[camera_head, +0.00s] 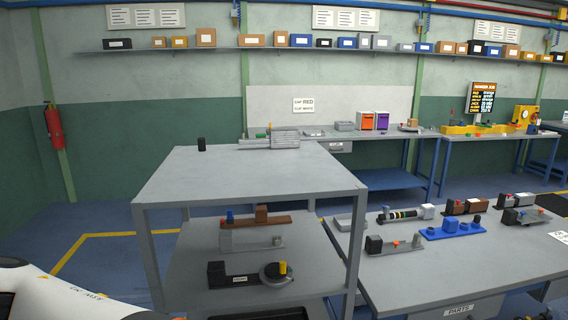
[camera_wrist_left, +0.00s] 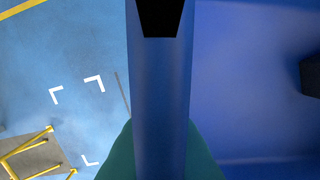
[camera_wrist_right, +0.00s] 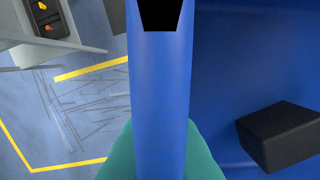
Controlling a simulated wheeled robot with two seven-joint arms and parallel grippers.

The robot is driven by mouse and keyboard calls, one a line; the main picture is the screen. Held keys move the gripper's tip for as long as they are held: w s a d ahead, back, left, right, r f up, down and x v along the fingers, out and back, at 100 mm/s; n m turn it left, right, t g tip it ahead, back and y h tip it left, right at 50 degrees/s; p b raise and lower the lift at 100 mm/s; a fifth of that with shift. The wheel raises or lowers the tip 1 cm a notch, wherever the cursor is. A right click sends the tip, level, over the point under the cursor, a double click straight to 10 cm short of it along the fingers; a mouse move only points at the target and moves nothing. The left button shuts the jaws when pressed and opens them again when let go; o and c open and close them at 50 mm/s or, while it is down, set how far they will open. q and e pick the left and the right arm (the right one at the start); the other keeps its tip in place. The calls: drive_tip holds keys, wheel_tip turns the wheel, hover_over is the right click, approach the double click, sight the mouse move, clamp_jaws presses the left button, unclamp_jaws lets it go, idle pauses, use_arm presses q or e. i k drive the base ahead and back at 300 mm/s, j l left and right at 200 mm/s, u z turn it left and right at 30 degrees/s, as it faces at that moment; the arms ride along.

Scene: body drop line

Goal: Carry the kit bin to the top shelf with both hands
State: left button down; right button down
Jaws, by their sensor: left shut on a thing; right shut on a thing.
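The kit bin is blue. Its wall (camera_wrist_left: 160,110) runs up the middle of the left wrist view, and the opposite wall (camera_wrist_right: 160,100) shows the same way in the right wrist view. My left gripper (camera_wrist_left: 160,85) is shut on one wall and my right gripper (camera_wrist_right: 160,85) is shut on the other. A dark block (camera_wrist_right: 278,137) lies inside the bin. Neither the bin nor the grippers show in the head view. The grey top shelf (camera_head: 240,175) of a rack stands ahead, mostly bare. A small black cylinder (camera_head: 201,144) stands near its back left.
The rack's lower shelf (camera_head: 195,260) holds fixtures with parts. A grey parts table (camera_head: 400,285) stands close on the right, with several assemblies. A grey fixture (camera_head: 280,139) shows at the top shelf's back edge; whether it rests there is unclear. Yellow floor lines (camera_head: 100,237) lie left.

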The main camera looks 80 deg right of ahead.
sight(252, 178)
drive_tip(key=z, duration=1.4)
